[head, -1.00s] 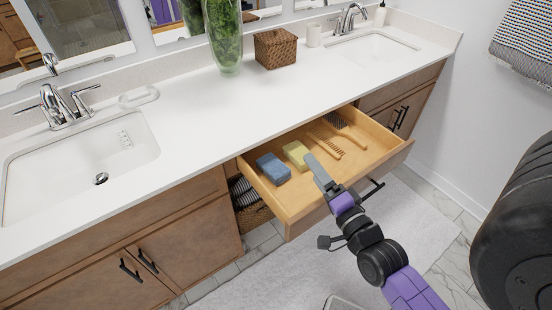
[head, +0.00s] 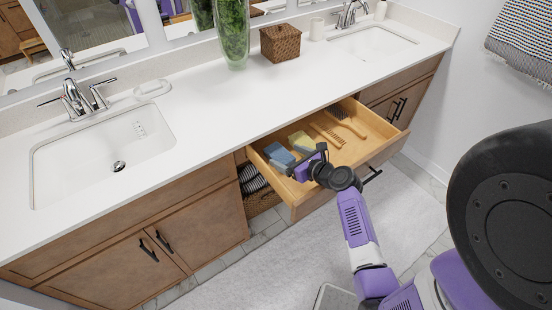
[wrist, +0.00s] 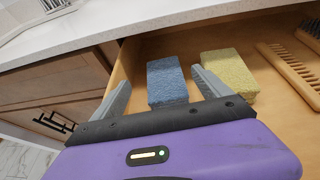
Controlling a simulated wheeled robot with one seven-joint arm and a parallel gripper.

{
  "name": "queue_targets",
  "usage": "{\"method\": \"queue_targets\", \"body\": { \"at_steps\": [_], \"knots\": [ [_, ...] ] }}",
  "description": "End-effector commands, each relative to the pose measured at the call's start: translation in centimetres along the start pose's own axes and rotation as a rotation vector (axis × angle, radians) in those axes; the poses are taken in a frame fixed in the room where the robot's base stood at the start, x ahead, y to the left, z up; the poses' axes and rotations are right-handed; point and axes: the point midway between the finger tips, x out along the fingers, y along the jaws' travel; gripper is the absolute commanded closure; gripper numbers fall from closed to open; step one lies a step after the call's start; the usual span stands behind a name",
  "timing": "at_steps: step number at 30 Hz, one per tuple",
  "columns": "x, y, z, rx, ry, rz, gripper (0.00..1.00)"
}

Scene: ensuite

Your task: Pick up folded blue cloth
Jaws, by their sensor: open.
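The folded blue cloth (head: 279,155) lies as a thick, textured blue block in the left part of the open drawer (head: 377,146). It also shows in the wrist view (wrist: 167,82), between and a little beyond my fingers. My gripper (wrist: 161,88) is open, with one finger to the left of the cloth and the other along its right side. It is empty. In the head view my gripper (head: 300,160) is over the drawer's left front part, and the wrist hides some of the drawer there.
A yellow folded cloth (wrist: 230,74) lies close to the right of the blue one, near my right finger. A wooden comb (wrist: 287,74) and a brush (head: 345,121) lie further right. The counter edge (wrist: 200,17) overhangs the drawer's back. Drawer walls stand around.

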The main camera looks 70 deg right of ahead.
Motion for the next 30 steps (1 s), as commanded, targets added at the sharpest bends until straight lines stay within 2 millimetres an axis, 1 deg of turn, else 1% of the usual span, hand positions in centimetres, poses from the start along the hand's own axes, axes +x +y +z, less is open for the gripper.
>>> {"method": "queue_targets", "body": {
  "at_steps": [3,8,12,16,19,26,30],
  "knots": [
    [1.4,0.0,0.0,0.000,0.000,0.001,0.13],
    [2.9,-0.3,-0.1,-0.001,-0.001,-0.002,0.13],
    [5.0,-0.6,-0.3,-0.001,0.000,-0.001,0.13],
    [6.5,-0.6,-0.3,-0.004,0.000,-0.001,0.13],
    [7.0,-0.6,-0.3,-0.004,0.000,-0.002,0.13],
    [7.0,-0.6,-0.3,-0.004,0.000,-0.003,0.13],
    [7.0,-0.6,-0.3,-0.004,0.000,-0.003,0.40]
  ]
}}
